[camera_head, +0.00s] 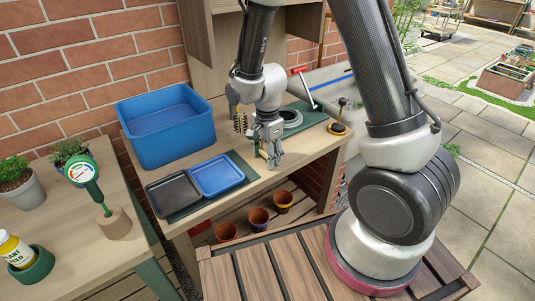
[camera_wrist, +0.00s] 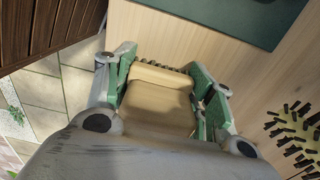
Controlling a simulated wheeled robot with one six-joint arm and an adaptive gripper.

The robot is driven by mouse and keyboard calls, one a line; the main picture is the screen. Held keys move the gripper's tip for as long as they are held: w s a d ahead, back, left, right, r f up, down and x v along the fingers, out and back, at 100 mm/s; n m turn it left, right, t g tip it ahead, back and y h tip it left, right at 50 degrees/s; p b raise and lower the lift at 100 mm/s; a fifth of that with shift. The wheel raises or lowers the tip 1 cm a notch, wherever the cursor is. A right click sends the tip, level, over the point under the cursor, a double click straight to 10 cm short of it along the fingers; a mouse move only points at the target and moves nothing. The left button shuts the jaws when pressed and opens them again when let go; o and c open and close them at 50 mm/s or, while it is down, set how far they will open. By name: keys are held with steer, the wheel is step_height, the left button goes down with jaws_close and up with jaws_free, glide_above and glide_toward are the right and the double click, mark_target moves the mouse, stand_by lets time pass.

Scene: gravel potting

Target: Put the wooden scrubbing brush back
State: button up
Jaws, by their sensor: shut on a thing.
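My gripper (camera_head: 268,158) is above the potting bench, near its front edge, right of the blue tray. In the wrist view my gripper (camera_wrist: 163,88) has its green-padded fingers closed on both sides of a tan wooden block, the wooden scrubbing brush (camera_wrist: 160,95). A row of dark bristles shows along its far edge. In the head view the brush is mostly hidden by the fingers. I cannot tell whether it touches the bench top.
A spiky brush (camera_head: 240,122) stands just behind my gripper; its bristles show at right in the wrist view (camera_wrist: 297,130). A blue tub (camera_head: 165,145), black tray (camera_head: 173,194) and blue tray (camera_head: 217,175) lie left.

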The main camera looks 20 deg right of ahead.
steer(key=o, duration=1.1)
steer(key=shift+f, duration=0.1)
step_height(320, 180, up, 13)
steer(key=shift+f, duration=0.2)
steer(key=s+d+r+n+t, duration=0.2)
steer(key=s+d+r+n, duration=0.3)
steer(key=d+r, duration=0.4)
steer(key=shift+s+d+r+n+t, duration=0.35)
steer(key=shift+s+d+r+n, duration=0.9)
steer(key=shift+s, duration=1.05)
steer(key=shift+s+d+r+n+t, duration=0.4)
steer(key=shift+s+d+r+n, duration=0.5)
steer(key=shift+s+r+n, duration=0.85)
steer(key=shift+s+d+r+n+t, duration=0.35)
steer(key=shift+s+d+r+n, duration=1.05)
steer(key=shift+s, duration=1.45)
steer(key=shift+a+f+n, duration=0.3)
steer(key=shift+a+f, duration=0.05)
steer(key=shift+f, duration=0.05)
